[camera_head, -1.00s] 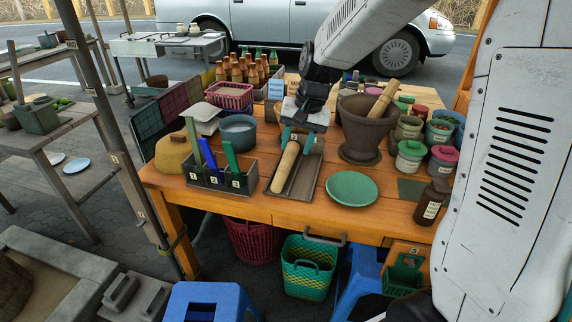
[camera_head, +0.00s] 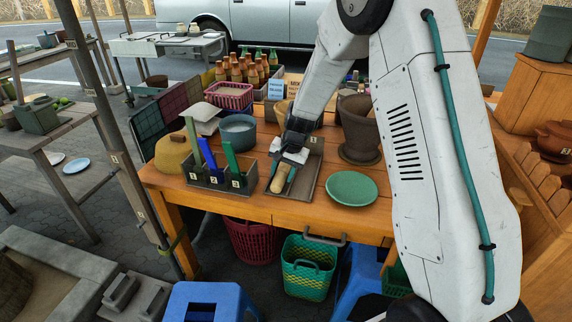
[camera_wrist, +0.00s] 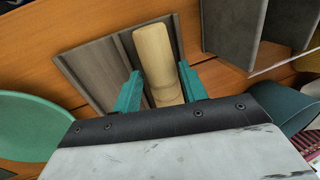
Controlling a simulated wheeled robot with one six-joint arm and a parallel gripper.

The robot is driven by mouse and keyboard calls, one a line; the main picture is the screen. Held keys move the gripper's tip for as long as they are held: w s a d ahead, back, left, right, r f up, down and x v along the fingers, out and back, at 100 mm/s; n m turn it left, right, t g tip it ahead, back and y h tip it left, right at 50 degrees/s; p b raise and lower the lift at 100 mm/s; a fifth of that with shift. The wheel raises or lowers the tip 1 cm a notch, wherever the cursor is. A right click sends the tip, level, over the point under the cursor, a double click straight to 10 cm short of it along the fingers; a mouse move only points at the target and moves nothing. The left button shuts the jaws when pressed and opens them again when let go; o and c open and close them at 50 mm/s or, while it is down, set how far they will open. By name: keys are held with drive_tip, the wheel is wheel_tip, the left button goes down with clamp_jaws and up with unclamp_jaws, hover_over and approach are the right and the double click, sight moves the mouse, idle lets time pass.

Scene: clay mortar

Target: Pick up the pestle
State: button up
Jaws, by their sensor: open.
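The pestle, a pale wooden cylinder (camera_head: 296,185), lies in a shallow dark tray (camera_head: 312,170) on the orange table. My gripper (camera_head: 287,168) is low over the tray and partly covers the pestle. In the wrist view, the teal fingers of my gripper (camera_wrist: 159,70) are open, one on each side of the pestle (camera_wrist: 156,52). Small gaps seem to show beside it, but I cannot tell whether either finger touches it. The pestle's near end is partly hidden by the gripper. The clay mortar (camera_head: 358,132) stands behind and right, partly covered by my arm.
A divided box with numbered slots (camera_head: 222,180) holding blue and green upright pieces stands close left of the tray. A green plate (camera_head: 351,188) lies close right. A blue-grey pot (camera_head: 238,130) and a pink basket (camera_head: 229,95) stand behind left. Free tabletop is narrow.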

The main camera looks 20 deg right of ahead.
drive_tip(key=shift+x, duration=0.85)
clamp_jaws()
drive_tip(key=shift+r, duration=0.1)
drive_tip(key=shift+w+r, duration=0.1)
drive_tip(key=shift+r, duration=0.35)
drive_tip(key=v, duration=0.2)
drive_tip(key=shift+r, duration=0.4)
drive_tip(key=s+d, duration=0.2)
drive_tip(key=s, duration=0.2)
drive_tip(key=s+d+r, duration=0.1)
drive_tip(key=s+d, duration=0.1)
drive_tip(key=s, duration=0.3)
drive_tip(key=s+d, duration=0.3)
drive_tip(key=s, duration=0.2)
drive_tip(key=shift+r, duration=0.15)
